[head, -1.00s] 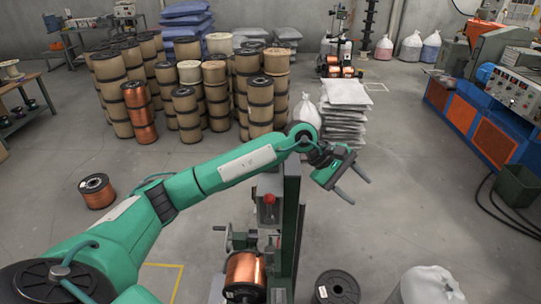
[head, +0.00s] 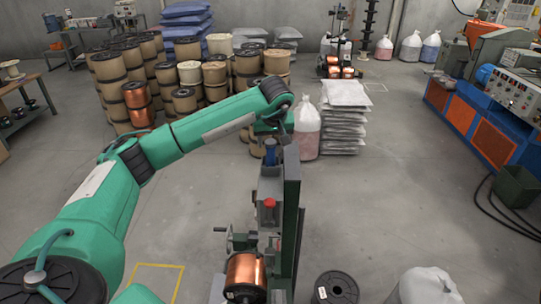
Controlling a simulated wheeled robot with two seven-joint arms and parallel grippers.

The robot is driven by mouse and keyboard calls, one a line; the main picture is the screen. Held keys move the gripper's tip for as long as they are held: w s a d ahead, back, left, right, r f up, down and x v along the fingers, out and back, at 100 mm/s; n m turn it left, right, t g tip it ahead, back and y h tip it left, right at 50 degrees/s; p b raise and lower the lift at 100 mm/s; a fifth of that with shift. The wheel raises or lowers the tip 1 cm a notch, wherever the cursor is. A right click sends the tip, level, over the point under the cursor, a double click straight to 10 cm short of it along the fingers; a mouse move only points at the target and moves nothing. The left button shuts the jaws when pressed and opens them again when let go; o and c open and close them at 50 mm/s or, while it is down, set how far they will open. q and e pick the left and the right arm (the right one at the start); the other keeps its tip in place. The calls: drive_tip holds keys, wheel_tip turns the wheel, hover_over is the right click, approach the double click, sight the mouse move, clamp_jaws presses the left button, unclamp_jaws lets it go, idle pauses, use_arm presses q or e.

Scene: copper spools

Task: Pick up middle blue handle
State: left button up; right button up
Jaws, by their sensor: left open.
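A green machine (head: 290,225) stands upright at the lower centre of the head view. A small blue handle (head: 270,152) shows near the top of its front, above a red knob (head: 269,202). My left gripper (head: 280,129) is just above the blue handle, pointing down by the top of the machine's column. It is open; its fingers are small and partly hidden, so I cannot tell whether they touch the handle. My right gripper is not in view.
A copper spool (head: 245,272) sits low on the machine. A dark spool (head: 337,288) and a white bag (head: 427,285) stand to its right. Stacked white sacks (head: 343,120) and many spools stand behind. The floor (head: 405,200) at right is clear.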

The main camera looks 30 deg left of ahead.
sight(271, 148)
use_arm(q)
drive_tip(key=shift+w+a+f, duration=0.1)
drive_tip(key=shift+w+f, duration=0.1)
drive_tip(key=shift+f, duration=0.4)
drive_tip(key=shift+a+f+p, duration=0.1)
drive_tip(key=shift+f+p, duration=0.4)
drive_tip(key=shift+p, duration=0.25)
drive_tip(key=p+x, duration=0.2)
drive_tip(key=x, duration=0.1)
drive_tip(key=shift+s+f, duration=0.1)
drive_tip(key=shift+f, duration=0.55)
drive_tip(key=c, duration=1)
drive_tip(key=shift+c, duration=0.4)
drive_tip(key=shift+a+r, duration=0.1)
drive_tip(key=shift+r, duration=0.05)
